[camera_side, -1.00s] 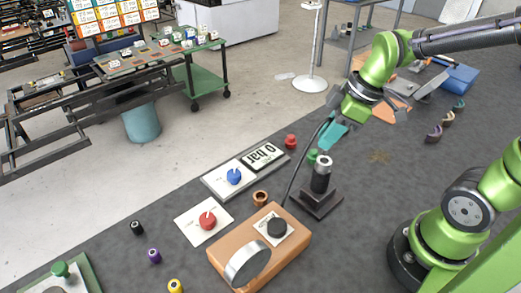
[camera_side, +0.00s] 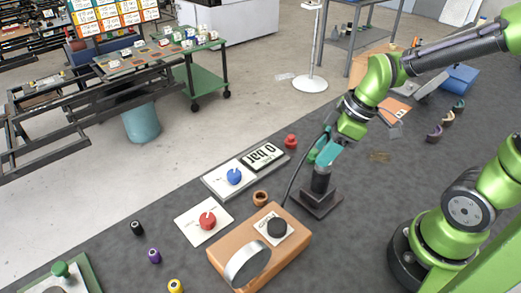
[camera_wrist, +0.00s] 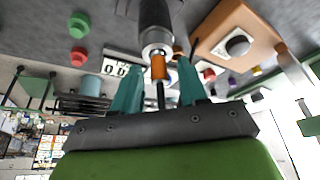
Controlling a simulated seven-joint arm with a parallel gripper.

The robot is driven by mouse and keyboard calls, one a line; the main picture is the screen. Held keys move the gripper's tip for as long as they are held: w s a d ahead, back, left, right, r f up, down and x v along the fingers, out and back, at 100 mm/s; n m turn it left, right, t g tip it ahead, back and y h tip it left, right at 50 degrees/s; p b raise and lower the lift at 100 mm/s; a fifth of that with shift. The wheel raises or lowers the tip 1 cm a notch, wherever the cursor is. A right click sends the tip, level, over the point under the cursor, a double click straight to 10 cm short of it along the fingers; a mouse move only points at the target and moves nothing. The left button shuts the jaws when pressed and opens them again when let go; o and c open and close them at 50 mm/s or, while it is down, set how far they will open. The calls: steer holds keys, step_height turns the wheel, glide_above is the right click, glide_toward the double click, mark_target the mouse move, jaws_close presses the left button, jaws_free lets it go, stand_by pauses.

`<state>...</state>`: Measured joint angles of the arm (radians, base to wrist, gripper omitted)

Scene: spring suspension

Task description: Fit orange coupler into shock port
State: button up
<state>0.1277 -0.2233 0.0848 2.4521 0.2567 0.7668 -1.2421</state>
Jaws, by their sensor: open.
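The shock is a black upright cylinder on a dark square base (camera_side: 315,201); its body (camera_side: 320,180) shows in the side view below my gripper. In the wrist view the shock (camera_wrist: 155,15) ends in a silver cap. The orange coupler (camera_wrist: 159,69) sits at that cap, in line with it, with a black hose running from its other end. I cannot tell how deep it sits in the port. My gripper (camera_wrist: 160,72) is open, its teal fingers on either side of the coupler with gaps visible. In the side view my gripper (camera_side: 323,153) is at the shock's top and hides the coupler.
An orange box (camera_side: 232,255) with a black knob and gauge stands left of the shock; the hose (camera_side: 291,178) rises beside it. A copper-coloured ring (camera_side: 260,198), a red knob plate (camera_side: 190,228) and a pressure display (camera_side: 262,155) lie nearby.

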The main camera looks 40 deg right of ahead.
steer(key=s+r+m+t, duration=0.3)
steer(key=s+r+m, duration=0.1)
steer(key=r+m, duration=0.6)
steer(key=shift+s+d+r+m+t+h, duration=0.15)
steer(key=shift+s+d+m+t+h, duration=0.2)
steer(key=shift+m, duration=0.55)
steer(key=shift+w, duration=0.1)
steer(key=shift+o, duration=0.4)
stand_by(0.6)
